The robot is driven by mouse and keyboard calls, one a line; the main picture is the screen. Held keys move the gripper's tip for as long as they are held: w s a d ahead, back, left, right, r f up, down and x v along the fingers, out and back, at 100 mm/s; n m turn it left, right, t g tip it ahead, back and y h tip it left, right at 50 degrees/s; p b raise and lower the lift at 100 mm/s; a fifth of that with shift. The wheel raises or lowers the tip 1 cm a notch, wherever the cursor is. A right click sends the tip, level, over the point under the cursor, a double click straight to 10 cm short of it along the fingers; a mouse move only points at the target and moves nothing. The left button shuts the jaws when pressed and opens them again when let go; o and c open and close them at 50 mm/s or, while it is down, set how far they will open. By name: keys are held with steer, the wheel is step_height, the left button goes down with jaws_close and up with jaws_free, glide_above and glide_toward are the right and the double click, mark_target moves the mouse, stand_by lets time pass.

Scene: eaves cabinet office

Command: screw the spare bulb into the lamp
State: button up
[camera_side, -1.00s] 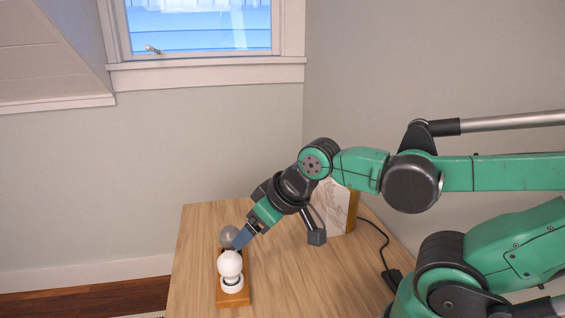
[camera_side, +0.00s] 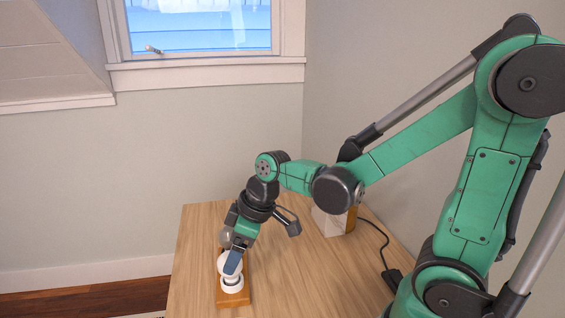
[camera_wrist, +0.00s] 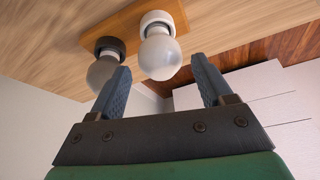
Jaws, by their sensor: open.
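A white bulb (camera_side: 222,264) stands upright in a white holder (camera_side: 232,283) at the near end of a wooden base (camera_side: 243,297). A greyish bulb (camera_side: 226,238) stands in a dark holder (camera_wrist: 109,45) at the far end, partly hidden by my gripper. I cannot tell by looks which bulb is the spare. My gripper (camera_side: 233,262) is open at the white bulb, one blue finger covering part of it. In the wrist view the white bulb (camera_wrist: 158,58) shows between the spread fingers, and the left finger overlaps the greyish bulb (camera_wrist: 102,71). Contact cannot be told.
The base sits on a wooden table (camera_side: 300,283) near its left edge. A marble-and-wood block (camera_side: 331,224) stands at the back right, with a black cable (camera_side: 384,242) running to a dark box-like piece (camera_side: 392,278). The table between block and base is clear.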

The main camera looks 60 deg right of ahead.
steer(key=shift+x, duration=2.25)
steer(key=c, duration=0.8)
steer(key=shift+o, duration=0.2)
steer(key=shift+r, duration=0.15)
step_height(320, 180, up, 18)
steer(key=s+d+m+h, duration=0.1)
steer(key=s+d+m, duration=0.1)
steer(key=d, duration=0.8)
steer(key=s+d+m+h, duration=0.1)
steer(key=s+d+m, duration=0.2)
steer(key=d, duration=0.7)
steer(key=s+d+m+h, duration=0.2)
steer(key=d+m, duration=0.4)
steer(key=d, duration=0.4)
steer(key=shift+s+r, duration=0.2)
steer(key=shift+s, duration=0.4)
